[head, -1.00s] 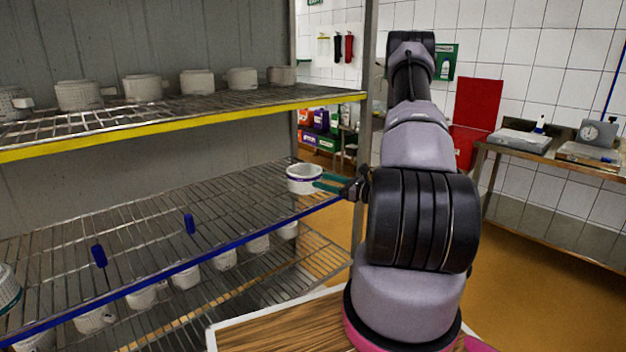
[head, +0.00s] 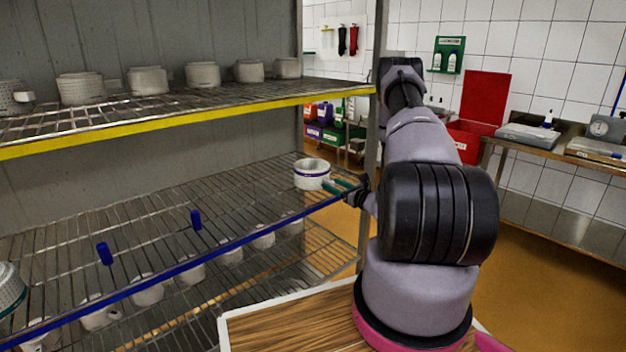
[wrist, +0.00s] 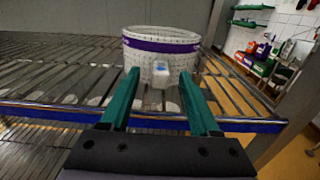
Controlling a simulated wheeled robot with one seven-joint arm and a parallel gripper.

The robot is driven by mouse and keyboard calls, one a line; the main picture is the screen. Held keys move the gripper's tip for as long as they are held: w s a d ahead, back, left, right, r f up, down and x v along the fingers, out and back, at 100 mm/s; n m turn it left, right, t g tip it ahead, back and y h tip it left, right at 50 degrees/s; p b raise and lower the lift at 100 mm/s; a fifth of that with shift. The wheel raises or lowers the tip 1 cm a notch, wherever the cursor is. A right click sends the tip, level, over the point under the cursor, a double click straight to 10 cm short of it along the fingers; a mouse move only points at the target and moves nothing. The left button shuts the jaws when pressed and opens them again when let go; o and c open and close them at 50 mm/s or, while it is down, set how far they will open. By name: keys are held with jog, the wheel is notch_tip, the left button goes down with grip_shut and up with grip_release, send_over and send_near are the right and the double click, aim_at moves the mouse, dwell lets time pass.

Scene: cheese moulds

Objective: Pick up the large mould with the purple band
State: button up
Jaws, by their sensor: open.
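The large white mould with the purple band (head: 311,173) stands upright on the middle wire shelf, near its right end and close to the blue front edge. In the wrist view the mould (wrist: 160,55) is straight ahead, with a small pale tab low on its side facing me. My gripper (head: 340,186) has green fingers and is just right of the mould in the head view. In the wrist view my gripper (wrist: 158,85) is open, with the tab between or just beyond the fingertips. I cannot tell whether the fingers touch the mould.
Several white moulds (head: 203,75) stand on the upper shelf with the yellow edge (head: 130,133). More moulds sit on the lower shelf. A steel post (wrist: 285,130) stands right of the mould.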

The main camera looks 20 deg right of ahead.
jog(key=shift+x, duration=1.05)
grip_shut()
dwell(0.6)
